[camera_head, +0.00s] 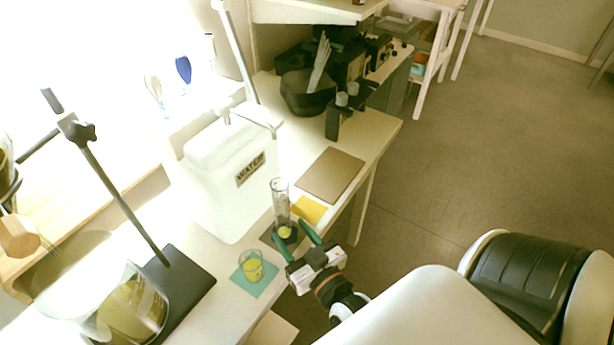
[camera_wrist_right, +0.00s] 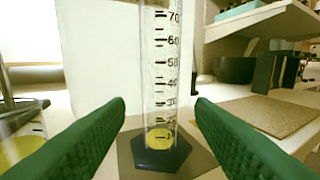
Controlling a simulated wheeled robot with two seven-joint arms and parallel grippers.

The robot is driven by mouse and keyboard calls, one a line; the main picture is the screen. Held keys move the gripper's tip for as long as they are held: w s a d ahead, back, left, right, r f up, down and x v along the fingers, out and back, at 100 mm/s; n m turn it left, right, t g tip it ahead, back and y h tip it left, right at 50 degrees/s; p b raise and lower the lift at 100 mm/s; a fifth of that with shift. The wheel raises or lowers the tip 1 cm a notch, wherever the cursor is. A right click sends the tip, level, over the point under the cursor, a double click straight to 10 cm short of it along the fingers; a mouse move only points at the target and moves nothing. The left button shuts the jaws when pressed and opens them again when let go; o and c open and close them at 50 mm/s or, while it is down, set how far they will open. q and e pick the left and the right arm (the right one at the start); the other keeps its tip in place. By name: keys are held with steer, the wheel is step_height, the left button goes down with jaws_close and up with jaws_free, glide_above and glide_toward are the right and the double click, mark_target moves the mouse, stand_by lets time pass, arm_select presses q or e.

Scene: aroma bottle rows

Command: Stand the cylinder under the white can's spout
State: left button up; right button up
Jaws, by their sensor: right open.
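The clear graduated cylinder (camera_head: 281,200) stands upright on a dark grey square pad, in front of the white can's right side. In the right wrist view the cylinder (camera_wrist_right: 159,70) shows its scale, a dark hexagonal base and a little yellow liquid at the bottom. The white can (camera_head: 213,195) carries a WATER label; a spout-like arm (camera_head: 257,119) reaches out from its top. My right gripper (camera_head: 289,228) is open, its green fingers on either side of the cylinder low down, with gaps visible between them and the glass. My left gripper is out of view.
A beaker with yellow liquid (camera_head: 252,268) stands on a teal pad left of my gripper. A yellow pad (camera_head: 310,209) and a bare brown board (camera_head: 331,174) lie beyond the cylinder. A black stand base (camera_head: 184,283) and a large flask (camera_head: 133,305) are at the lower left.

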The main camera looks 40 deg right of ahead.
steer(key=s, duration=0.5)
steer(key=shift+s+a, duration=0.2)
steer(key=shift+s, duration=0.15)
